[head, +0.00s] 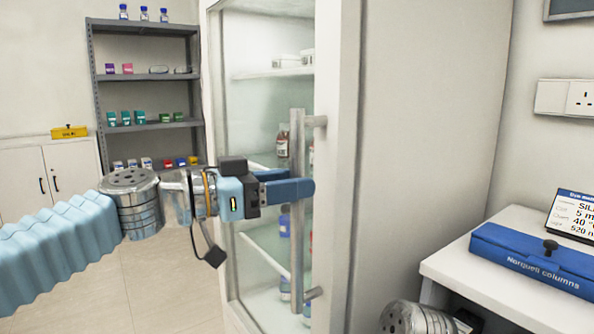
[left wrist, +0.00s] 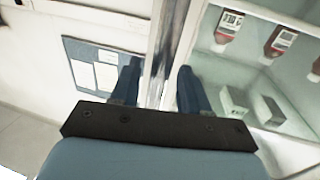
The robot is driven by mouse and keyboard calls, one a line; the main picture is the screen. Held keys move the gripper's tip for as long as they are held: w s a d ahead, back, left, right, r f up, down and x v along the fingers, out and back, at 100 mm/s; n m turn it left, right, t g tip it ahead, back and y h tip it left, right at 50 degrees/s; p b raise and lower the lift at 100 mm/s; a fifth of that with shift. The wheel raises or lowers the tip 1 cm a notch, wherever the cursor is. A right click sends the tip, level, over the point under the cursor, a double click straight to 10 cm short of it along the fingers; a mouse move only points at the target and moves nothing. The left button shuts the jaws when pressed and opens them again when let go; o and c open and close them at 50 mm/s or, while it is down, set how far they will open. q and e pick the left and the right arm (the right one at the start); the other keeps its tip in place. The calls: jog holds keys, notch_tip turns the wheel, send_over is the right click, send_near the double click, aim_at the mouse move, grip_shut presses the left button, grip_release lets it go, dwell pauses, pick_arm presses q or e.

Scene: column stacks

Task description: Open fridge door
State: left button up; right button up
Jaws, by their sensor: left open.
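The fridge door (head: 270,95) is a tall glass panel in a white frame and looks closed. Its long vertical grey handle (head: 297,145) stands off the right side of the door on short brackets. My left gripper (head: 298,189) is level with the middle of the handle, and its blue fingers cover part of the bar. In the left wrist view the handle (left wrist: 160,50) runs between the two open fingers (left wrist: 157,88). I cannot tell whether either finger touches it.
Bottles (head: 283,144) and boxes stand on shelves behind the glass. A white bench (head: 475,285) with a blue box (head: 530,262) is at the right. A grey shelf rack (head: 145,76) stands at the back left. Tiled floor (head: 165,285) left of the fridge is clear.

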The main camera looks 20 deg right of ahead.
pick_arm(q)
jog(key=shift+w+d, duration=0.1)
jog(key=shift+d, duration=0.65)
grip_shut()
